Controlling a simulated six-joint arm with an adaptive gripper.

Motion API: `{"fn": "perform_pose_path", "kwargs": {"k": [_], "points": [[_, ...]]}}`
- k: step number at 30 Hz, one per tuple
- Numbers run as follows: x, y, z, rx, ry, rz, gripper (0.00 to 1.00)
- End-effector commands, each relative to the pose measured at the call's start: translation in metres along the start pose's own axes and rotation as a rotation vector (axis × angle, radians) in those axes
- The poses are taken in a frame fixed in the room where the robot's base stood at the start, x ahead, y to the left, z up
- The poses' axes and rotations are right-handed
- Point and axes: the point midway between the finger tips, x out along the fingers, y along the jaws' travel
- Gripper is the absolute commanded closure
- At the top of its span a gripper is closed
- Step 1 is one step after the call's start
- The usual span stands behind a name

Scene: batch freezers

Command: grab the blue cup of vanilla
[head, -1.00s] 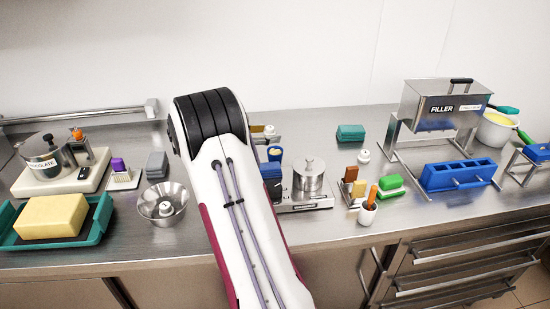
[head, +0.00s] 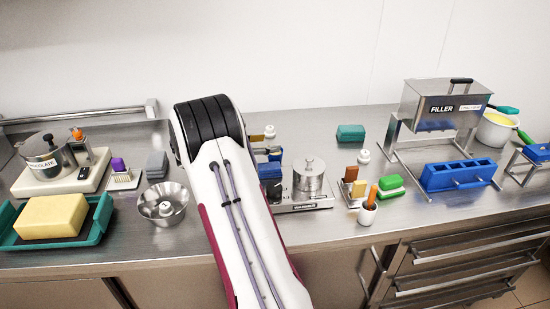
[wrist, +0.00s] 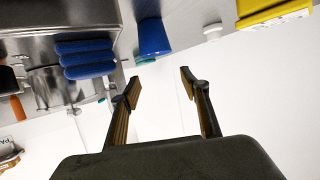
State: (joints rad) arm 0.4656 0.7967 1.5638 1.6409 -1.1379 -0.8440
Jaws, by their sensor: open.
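The blue cup (wrist: 153,38) shows in the wrist view, just beyond the fingertips and apart from them. In the head view, my arm hides most of the area around the gripper. A little blue (head: 275,154) shows to the right of the arm, partly covered, and I cannot tell how much of it is the cup.
A yellow box (wrist: 272,14) and a small white object (wrist: 212,30) lie to the other side. The steel bowl (head: 163,204) is left of my arm.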

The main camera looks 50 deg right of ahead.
Motion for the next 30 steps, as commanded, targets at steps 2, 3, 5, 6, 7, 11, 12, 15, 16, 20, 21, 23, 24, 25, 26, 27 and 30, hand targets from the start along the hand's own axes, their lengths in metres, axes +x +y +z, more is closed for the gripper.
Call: {"fn": "perform_pose_path", "kwargs": {"k": [2, 3, 5, 6, 7, 11, 12, 15, 16, 20, 21, 23, 24, 25, 26, 27, 30], "points": [[0.001, 0.000, 0.003, -0.001, 0.000, 0.000, 0.54], [0.002, 0.000, 0.005, -0.002, 0.000, 0.000, 0.54], [0.003, 0.000, 0.009, -0.003, 0.000, 0.000, 0.54], [0.004, 0.000, 0.013, -0.004, -0.001, 0.001, 0.54], [0.006, 0.000, 0.016, -0.004, -0.001, 0.001, 0.54], [0.011, 0.000, 0.031, -0.004, -0.001, 0.001, 0.54], [0.013, 0.001, 0.036, -0.004, -0.001, 0.001, 0.54], [0.027, 0.001, 0.035, 0.000, -0.004, 0.003, 0.54], [0.030, 0.001, 0.035, -0.001, -0.004, 0.003, 0.54], [0.040, 0.001, 0.035, -0.001, -0.003, 0.003, 0.54], [0.041, 0.001, 0.034, -0.001, -0.002, 0.002, 0.54], [0.042, 0.001, 0.034, -0.001, -0.002, 0.001, 0.54], [0.042, 0.001, 0.034, -0.001, -0.002, 0.001, 0.54], [0.042, 0.001, 0.034, -0.001, -0.001, 0.001, 0.54], [0.042, 0.001, 0.033, -0.001, -0.001, 0.001, 0.54], [0.042, 0.001, 0.033, -0.001, -0.001, 0.000, 0.54], [0.042, 0.000, 0.033, -0.001, -0.001, 0.000, 0.54]]}}
